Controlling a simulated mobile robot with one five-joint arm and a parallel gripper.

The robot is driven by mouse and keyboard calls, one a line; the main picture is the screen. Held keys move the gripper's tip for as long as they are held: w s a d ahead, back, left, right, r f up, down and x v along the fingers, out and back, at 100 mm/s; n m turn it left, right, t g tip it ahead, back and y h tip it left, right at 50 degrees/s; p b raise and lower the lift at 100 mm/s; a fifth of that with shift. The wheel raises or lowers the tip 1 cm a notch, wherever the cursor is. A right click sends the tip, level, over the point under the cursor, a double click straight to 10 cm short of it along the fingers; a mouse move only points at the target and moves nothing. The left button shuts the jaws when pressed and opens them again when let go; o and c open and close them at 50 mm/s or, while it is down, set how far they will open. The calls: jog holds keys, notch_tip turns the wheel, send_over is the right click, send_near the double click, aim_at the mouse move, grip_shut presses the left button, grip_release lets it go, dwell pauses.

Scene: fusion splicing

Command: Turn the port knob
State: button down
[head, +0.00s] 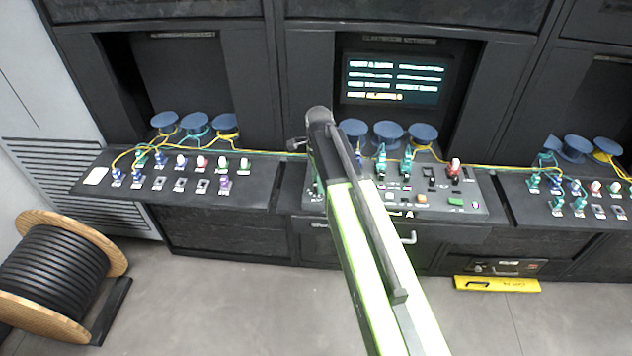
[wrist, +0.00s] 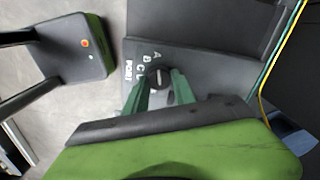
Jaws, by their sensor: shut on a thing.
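In the wrist view the port knob (wrist: 156,73) is a small dark round knob with a pale pointer mark on its face. It sits on a dark grey panel (wrist: 200,62) beside white letters and the word PORT (wrist: 129,71). My gripper (wrist: 160,80) has its two green fingers on either side of the knob and is shut on it. The fingers and the gripper body hide the knob's near side. In the head view my arm covers the knob and the gripper's fingertips.
The middle console (head: 470,203) carries switches, teal connectors and a red-topped part (head: 454,167). Blue spools (head: 388,134) and yellow fibres lie behind. A lit screen (head: 395,80) is above. A large cable reel (head: 60,275) stands on the floor at left. The floor in front is clear.

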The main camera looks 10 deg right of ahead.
jog(key=shift+w+a, duration=0.2)
jog(key=c, duration=1)
grip_release()
jog(key=shift+c, duration=0.2)
jog(key=shift+d, duration=0.1)
jog(key=shift+r, duration=0.1)
notch_tip(320, 180, up, 17)
jog(key=p, duration=1.7)
jog(key=shift+r, duration=0.1)
